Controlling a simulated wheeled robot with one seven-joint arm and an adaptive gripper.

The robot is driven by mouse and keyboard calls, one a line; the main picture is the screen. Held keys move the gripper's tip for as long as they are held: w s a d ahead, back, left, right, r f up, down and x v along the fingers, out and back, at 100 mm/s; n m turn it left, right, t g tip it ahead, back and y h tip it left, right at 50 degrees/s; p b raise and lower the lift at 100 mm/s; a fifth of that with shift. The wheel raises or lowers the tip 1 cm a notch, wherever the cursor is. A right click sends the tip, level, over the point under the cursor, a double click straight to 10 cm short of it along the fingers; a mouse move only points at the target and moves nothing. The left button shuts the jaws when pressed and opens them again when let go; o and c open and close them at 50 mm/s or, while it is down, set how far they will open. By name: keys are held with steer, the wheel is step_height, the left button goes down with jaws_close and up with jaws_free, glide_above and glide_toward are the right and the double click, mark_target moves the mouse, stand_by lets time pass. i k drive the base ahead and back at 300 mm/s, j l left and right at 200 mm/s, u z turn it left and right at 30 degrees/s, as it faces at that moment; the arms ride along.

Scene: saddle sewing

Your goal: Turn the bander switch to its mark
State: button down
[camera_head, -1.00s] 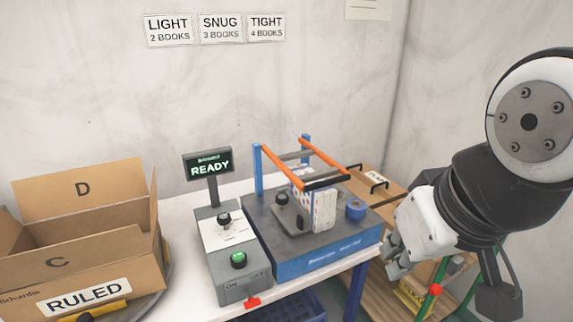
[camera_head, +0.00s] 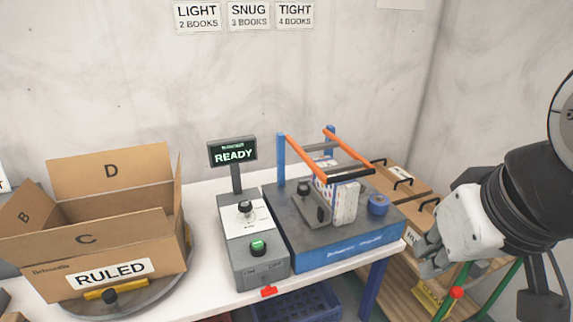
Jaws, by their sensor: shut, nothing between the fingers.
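The bander (camera_head: 345,251) is a blue and grey machine with an orange-and-blue frame, standing on the white table. Its grey control box (camera_head: 262,266) stands at its left, with a black rotary switch (camera_head: 245,208) on a white plate. The plate's marks are too small to read. A green lit button (camera_head: 258,246) sits below the switch. A display (camera_head: 233,152) on a post reads READY. A stack of books (camera_head: 345,203) stands on the bander. My gripper (camera_head: 430,262) is shut and empty, right of the bander and well away from the switch.
An open cardboard box (camera_head: 140,250) marked RULED sits on a round turntable at left. Wall signs (camera_head: 248,16) read LIGHT 2 books, SNUG 3 books, TIGHT 4 books.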

mark_target(269, 291)
steer(key=k+l, duration=0.2)
steer(key=k, duration=0.25)
steer(key=k+u, duration=0.15)
steer(key=u, duration=1.5)
